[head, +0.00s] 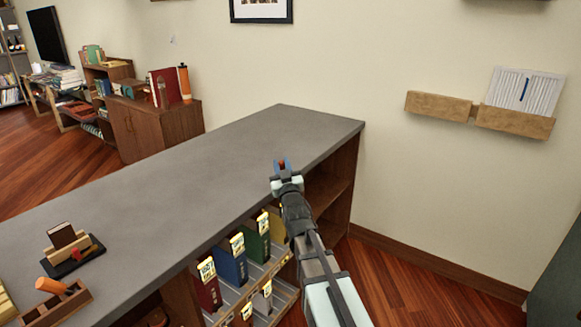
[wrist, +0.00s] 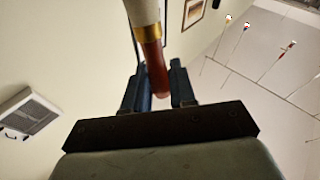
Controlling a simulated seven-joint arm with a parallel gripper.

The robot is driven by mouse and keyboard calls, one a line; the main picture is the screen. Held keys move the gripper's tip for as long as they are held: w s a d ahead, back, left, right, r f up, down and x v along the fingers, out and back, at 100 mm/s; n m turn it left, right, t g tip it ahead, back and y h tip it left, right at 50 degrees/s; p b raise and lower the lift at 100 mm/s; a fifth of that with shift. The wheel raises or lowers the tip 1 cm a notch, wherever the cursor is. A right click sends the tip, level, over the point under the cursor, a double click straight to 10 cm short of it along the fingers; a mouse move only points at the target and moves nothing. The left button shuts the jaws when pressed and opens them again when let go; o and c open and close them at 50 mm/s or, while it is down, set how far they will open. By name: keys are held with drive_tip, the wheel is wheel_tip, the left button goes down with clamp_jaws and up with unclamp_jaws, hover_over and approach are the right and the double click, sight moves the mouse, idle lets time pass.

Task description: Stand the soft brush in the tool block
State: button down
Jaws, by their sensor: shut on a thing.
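The soft brush shows in the wrist view as a red-brown handle (wrist: 153,62) with a gold band and a pale upper part cut off by the top edge. My gripper (wrist: 158,92) is shut on the handle, between its two dark blue fingers. In the head view my gripper (head: 282,168) is over the right part of the grey shelf top, and only a small reddish bit of the brush shows there. A wooden holder (head: 78,304) with an orange-handled thing stands at the lower left; I cannot tell whether it is the tool block.
The grey shelf top (head: 190,190) is mostly clear. A black tray (head: 74,262) with a wooden stand lies near its left end. Several coloured binders (head: 232,268) stand in the shelf front below my arm. A wall rack (head: 515,121) with papers hangs at the right.

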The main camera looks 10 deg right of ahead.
drive_tip(key=s+a+r+n+g+y, duration=0.1)
drive_tip(key=s+a+n+g+y, duration=0.2)
drive_tip(key=a, duration=1.1)
drive_tip(key=s+a+r+y, duration=0.1)
drive_tip(key=s+a+y, duration=0.35)
drive_tip(key=a, duration=0.85)
drive_tip(key=s+a+n+g+y, duration=0.2)
drive_tip(key=s+a, duration=0.4)
drive_tip(key=a, duration=0.8)
drive_tip(key=s+a+r+n+g+y, duration=0.25)
drive_tip(key=s+a+g+y, duration=0.2)
drive_tip(key=s+a, duration=1.1)
drive_tip(key=n+g, duration=0.2)
drive_tip(key=g, duration=0.1)
hover_over(57, 308)
drive_tip(key=s+a, duration=0.2)
drive_tip(key=a, duration=0.3)
drive_tip(key=shift+w+f+y, duration=0.15)
drive_tip(key=shift+f+y, duration=0.15)
drive_tip(key=shift+d, duration=0.1)
drive_tip(key=shift+f, duration=1.95)
drive_tip(key=shift+f, duration=2.2)
drive_tip(key=shift+c, duration=2.3)
unclamp_jaws()
